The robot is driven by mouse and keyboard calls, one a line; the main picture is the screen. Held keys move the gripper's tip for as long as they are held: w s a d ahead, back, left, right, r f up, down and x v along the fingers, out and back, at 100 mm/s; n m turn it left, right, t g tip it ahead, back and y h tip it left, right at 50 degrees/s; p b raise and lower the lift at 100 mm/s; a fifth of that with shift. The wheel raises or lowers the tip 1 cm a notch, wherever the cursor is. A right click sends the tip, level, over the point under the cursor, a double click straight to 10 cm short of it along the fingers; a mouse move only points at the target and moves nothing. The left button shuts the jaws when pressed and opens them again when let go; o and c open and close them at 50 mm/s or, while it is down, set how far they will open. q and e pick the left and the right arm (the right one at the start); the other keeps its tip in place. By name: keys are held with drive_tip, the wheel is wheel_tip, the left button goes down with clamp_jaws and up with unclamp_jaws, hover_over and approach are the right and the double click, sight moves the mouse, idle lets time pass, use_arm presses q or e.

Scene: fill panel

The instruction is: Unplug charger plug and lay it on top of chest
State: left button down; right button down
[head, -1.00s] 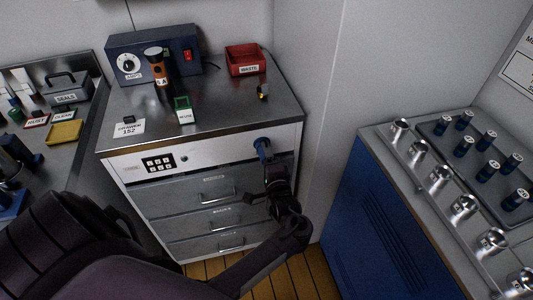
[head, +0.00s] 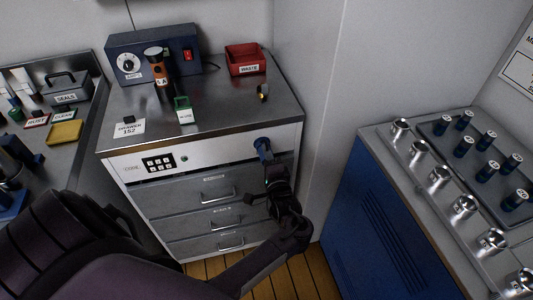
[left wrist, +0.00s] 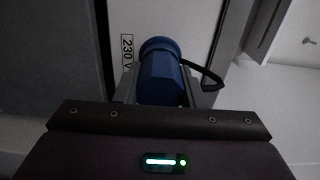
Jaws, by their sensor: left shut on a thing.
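The blue charger plug (head: 262,145) is at the right end of the white front panel of the chest (head: 213,120). In the left wrist view the plug (left wrist: 161,78) lies between the fingers, with a dark cable looping off to its right and a "230 V" label beside it. My left gripper (head: 266,160) is shut on the plug from the front. I cannot tell whether the plug's pins are still in the socket, as that face is hidden. My right gripper is not in view.
On the chest top stand a blue control box (head: 153,55), a red waste bin (head: 246,58), an orange-and-black tool (head: 157,65), a green-framed tag (head: 183,108) and a small dark-and-yellow item (head: 263,92). The front right of the top is bare. A blue cabinet (head: 370,225) stands at right.

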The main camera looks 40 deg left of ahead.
use_arm(q)
drive_tip(key=shift+p+v, duration=1.05)
drive_tip(key=shift+v, duration=1.85)
drive_tip(key=s+a+r+m+t+h, duration=0.1)
drive_tip(key=s+r+m+t+h, duration=0.3)
drive_tip(key=r, duration=0.2)
drive_tip(key=s+d+r+m+t+h, duration=0.2)
drive_tip(key=s+d+r+m+h, duration=0.4)
drive_tip(key=d, duration=0.5)
wheel_tip(320, 180, up, 4)
drive_tip(key=s+h, duration=0.2)
drive_tip(key=h, duration=0.1)
drive_tip(key=shift+d+h, duration=0.35)
drive_tip(key=shift+h, duration=0.05)
